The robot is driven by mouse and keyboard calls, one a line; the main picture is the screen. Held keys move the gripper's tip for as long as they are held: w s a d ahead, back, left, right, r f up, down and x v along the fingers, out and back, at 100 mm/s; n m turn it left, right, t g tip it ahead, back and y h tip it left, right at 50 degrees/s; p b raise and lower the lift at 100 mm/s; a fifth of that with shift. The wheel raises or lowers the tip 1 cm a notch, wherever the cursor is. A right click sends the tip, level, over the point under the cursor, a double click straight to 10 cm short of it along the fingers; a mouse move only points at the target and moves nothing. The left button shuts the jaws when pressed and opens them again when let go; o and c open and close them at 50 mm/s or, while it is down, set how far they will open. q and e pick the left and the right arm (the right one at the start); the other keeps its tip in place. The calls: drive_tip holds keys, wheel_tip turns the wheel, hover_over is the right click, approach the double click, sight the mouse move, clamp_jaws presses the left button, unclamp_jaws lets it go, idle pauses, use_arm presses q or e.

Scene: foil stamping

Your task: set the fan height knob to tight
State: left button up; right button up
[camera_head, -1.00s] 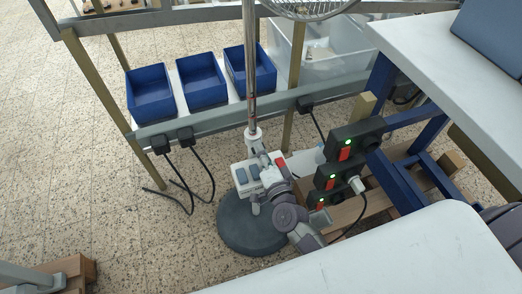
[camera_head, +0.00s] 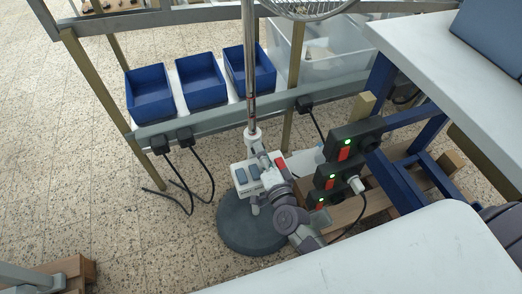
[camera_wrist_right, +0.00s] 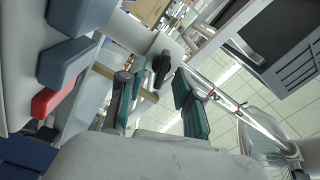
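The fan has a chrome pole (camera_head: 250,65), a white collar (camera_head: 253,135), a dark round base (camera_head: 240,228) and a white control box (camera_head: 243,184) with grey-blue buttons and a red one. In the right wrist view, a black knob (camera_wrist_right: 161,68) sits by the white collar (camera_wrist_right: 170,45). My right gripper (camera_wrist_right: 155,85) is open, its teal fingers on either side of the line to the knob. The knob appears just beyond the fingertips; contact cannot be told. In the head view, my right gripper (camera_head: 262,163) is beside the control box, just below the collar. My left gripper is not in view.
Three blue bins (camera_head: 201,81) stand on a rack behind the pole. Black power strips (camera_head: 350,140) with lit green lights are close to the right of my arm. A white tabletop (camera_head: 400,255) fills the lower right. Open floor (camera_head: 110,220) is at left.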

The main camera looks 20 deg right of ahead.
drive_tip(key=s, duration=1.1)
drive_tip(key=shift+s+d, duration=0.2)
drive_tip(key=shift+s, duration=0.05)
